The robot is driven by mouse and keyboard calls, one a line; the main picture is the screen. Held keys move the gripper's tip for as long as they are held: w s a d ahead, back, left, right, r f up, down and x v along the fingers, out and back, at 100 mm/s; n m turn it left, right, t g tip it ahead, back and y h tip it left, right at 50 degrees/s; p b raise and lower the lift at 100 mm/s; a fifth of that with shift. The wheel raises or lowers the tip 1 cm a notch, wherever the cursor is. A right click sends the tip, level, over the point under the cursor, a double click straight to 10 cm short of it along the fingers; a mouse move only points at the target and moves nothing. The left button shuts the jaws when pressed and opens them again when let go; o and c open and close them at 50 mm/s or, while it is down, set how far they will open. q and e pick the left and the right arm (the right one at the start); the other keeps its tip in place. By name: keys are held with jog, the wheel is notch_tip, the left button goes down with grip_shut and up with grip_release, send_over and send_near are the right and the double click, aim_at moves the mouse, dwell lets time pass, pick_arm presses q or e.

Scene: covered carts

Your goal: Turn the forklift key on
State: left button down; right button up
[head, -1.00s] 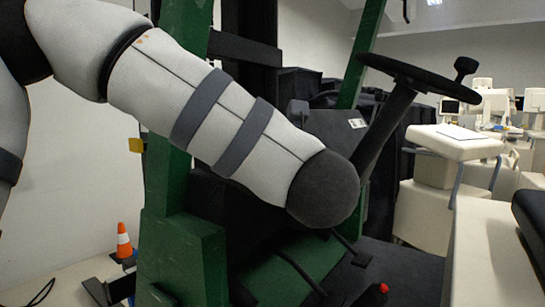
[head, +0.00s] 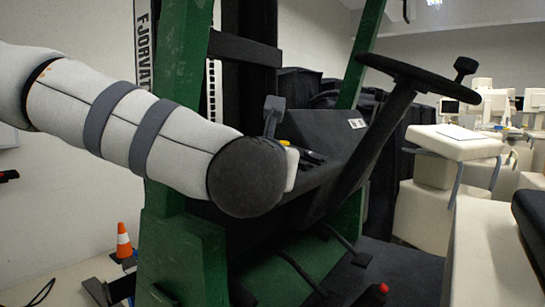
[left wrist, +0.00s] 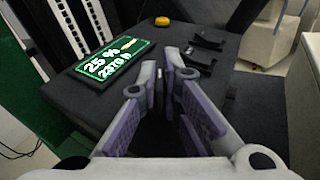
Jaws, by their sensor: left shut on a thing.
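In the left wrist view, the forklift's dark console (left wrist: 115,100) carries a lit green display (left wrist: 113,60) reading 25 % and 2370 h. My left gripper (left wrist: 160,75) is over the console, its two purple-grey fingers closed to a narrow gap. A small light piece, which appears to be the key (left wrist: 160,84), shows between the fingertips and is mostly hidden by them. I cannot tell its turn angle. In the head view, the rounded dark wrist end covers most of this gripper. My right gripper is in neither view.
A yellow button (left wrist: 162,20) and black switches (left wrist: 208,40) sit beyond the fingers. The steering wheel (head: 418,78) stands right of the console (head: 325,135). Green frame posts (head: 180,110) stand beside my left arm.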

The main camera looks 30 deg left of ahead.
pick_arm(q)
jog(key=c, duration=1.8)
grip_release()
jog(key=shift+w, duration=0.1)
jog(key=shift+o, duration=0.2)
jog(key=v, duration=0.7)
jog(key=shift+s, duration=0.25)
